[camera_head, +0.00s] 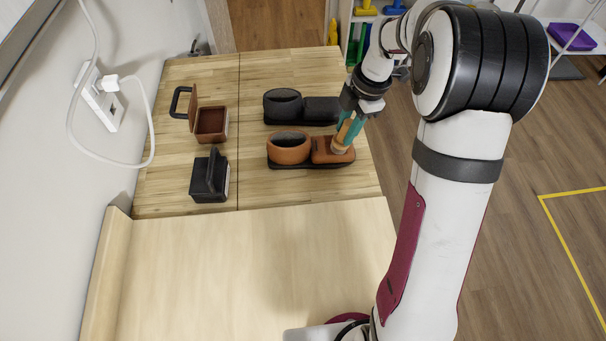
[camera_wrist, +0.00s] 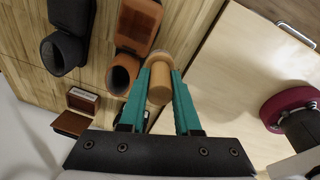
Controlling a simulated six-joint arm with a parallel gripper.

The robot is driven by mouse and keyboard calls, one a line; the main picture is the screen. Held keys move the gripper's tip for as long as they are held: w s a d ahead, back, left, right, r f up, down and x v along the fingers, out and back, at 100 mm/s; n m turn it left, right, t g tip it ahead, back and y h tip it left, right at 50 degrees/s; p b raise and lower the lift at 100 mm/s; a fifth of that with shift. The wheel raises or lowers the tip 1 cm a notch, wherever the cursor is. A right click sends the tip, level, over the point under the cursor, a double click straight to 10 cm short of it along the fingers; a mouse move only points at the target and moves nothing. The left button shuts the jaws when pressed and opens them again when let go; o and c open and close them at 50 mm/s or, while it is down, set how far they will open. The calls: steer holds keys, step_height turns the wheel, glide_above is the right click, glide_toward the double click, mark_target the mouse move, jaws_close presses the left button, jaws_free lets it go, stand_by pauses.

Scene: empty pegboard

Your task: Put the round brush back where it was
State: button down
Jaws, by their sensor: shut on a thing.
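My gripper (camera_head: 346,132) has teal fingers and is shut on the round brush (camera_head: 340,147), of which a tan wooden handle and a wider round end show. In the wrist view the brush (camera_wrist: 160,88) sits between the two fingertips (camera_wrist: 160,95). An orange-brown holder (camera_head: 289,148) has an open round cup at left and a squarer block at right. In the head view the brush overlaps that block; I cannot tell if they touch. In the wrist view the orange-brown holder (camera_wrist: 138,28) lies beside the brush. The brush's bristles are not clearly visible.
A similar black holder (camera_head: 283,104) stands just behind. A brown open box (camera_head: 211,124) and a black handled object (camera_head: 209,176) stand at the left. The light front board (camera_head: 240,270) is clear. A white wall with a plugged cable (camera_head: 103,95) bounds the left.

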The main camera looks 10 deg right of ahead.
steer(key=s+a+f+n+h, duration=0.1)
steer(key=s+a+n, duration=0.15)
steer(key=s, duration=0.45)
steer(key=shift+n+g+h, duration=0.3)
steer(key=shift+n+g, duration=0.1)
steer(key=shift+n, duration=0.05)
steer(key=w+a+f, duration=0.1)
steer(key=a+f, duration=0.2)
steer(key=w+a+f, duration=0.1)
steer(key=a+f, duration=0.2)
steer(key=f, duration=0.1)
steer(key=w+a+f, duration=0.1)
steer(key=a+f, duration=0.2)
steer(key=a, duration=0.1)
steer(key=shift+f, duration=0.5)
steer(key=c, duration=0.6)
jaws_free()
steer(key=shift+f, duration=0.1)
